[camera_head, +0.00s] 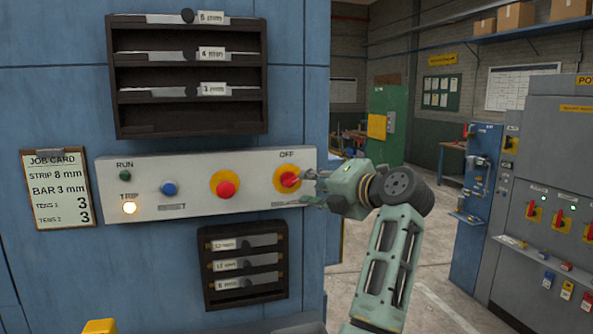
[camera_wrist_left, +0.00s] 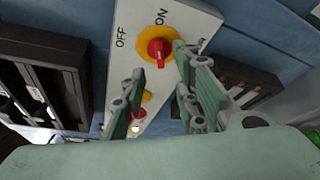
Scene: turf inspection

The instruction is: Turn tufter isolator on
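The tufter isolator is a red rotary knob (camera_head: 289,180) on a yellow disc at the right end of the white control panel (camera_head: 150,172). OFF is printed above it. In the left wrist view the knob (camera_wrist_left: 158,49) shows beyond and between my fingers, with OFF and ON printed beside it. I cannot tell for sure which label its handle points to. My left gripper (camera_head: 313,188) is open, just right of the knob, its two green fingers apart (camera_wrist_left: 158,66). Contact with the knob cannot be made out. My right gripper is not in view.
The panel also has a red button on yellow (camera_head: 225,187), a blue button (camera_head: 169,188), a dark green RUN lamp (camera_head: 125,175) and a lit TRIP lamp (camera_head: 129,208). Racks of labelled strips (camera_head: 190,110) sit above and below. A grey cabinet (camera_head: 545,150) with red switches stands right.

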